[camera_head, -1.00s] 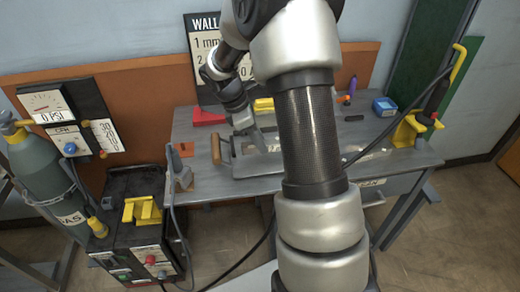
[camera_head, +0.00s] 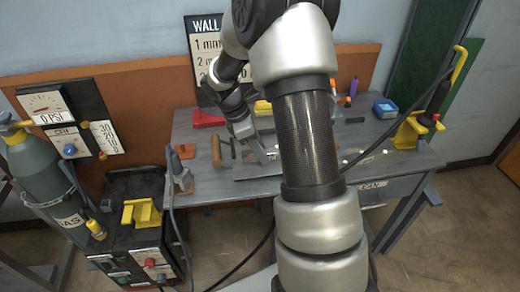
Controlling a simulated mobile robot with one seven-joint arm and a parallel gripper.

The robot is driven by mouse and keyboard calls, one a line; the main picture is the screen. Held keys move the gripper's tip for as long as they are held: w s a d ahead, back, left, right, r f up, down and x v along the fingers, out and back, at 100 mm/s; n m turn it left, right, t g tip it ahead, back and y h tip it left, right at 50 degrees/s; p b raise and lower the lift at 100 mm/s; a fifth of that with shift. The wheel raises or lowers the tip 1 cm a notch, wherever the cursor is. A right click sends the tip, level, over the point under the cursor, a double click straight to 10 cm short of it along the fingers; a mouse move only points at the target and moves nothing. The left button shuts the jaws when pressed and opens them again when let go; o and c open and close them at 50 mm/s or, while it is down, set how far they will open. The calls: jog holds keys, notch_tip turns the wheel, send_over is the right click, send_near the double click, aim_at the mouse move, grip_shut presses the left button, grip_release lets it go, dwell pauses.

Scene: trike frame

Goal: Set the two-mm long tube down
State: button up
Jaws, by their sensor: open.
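My gripper (camera_head: 264,155) is low over the workbench (camera_head: 200,192), left of my big arm link, and it is open. A long grey metal piece (camera_head: 246,170) lies on the bench just below and beside the gripper, running to the right behind my arm. It may be the two-mm long tube, but I cannot tell its wall thickness or whether the fingers touch it. My arm hides the middle of the bench and part of this piece.
A wooden-handled tool (camera_head: 216,151) lies left of the gripper. A welding machine (camera_head: 140,235) and gas bottle (camera_head: 50,185) stand at left.

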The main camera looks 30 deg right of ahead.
jog(key=p+v, duration=0.3)
jog(key=v, duration=0.9)
jog(key=s+a+r+m+t+y, duration=0.1)
jog(key=s+a+r+m+t, duration=0.1)
jog(key=s+r+m, duration=0.3)
jog(key=s+a+r+m+t+y, duration=0.1)
jog(key=s+a+r+m, duration=0.15)
jog(key=s+r, duration=0.4)
jog(key=shift+s+a+r+m+t+y+p, duration=0.35)
jog(key=shift+s+a+r+m+t+y, duration=0.3)
jog(key=shift+s+a+m, duration=1.5)
jog(key=shift+s+a+r+m+t+y+p, duration=0.55)
jog(key=shift+s+m, duration=0.95)
jog(key=shift+s, duration=1.8)
notch_tip(320, 180, up, 20)
jog(key=t+p, duration=0.1)
jog(key=p, duration=1.6)
jog(key=shift+s+d+f, duration=0.15)
jog(key=shift+d+f, duration=0.05)
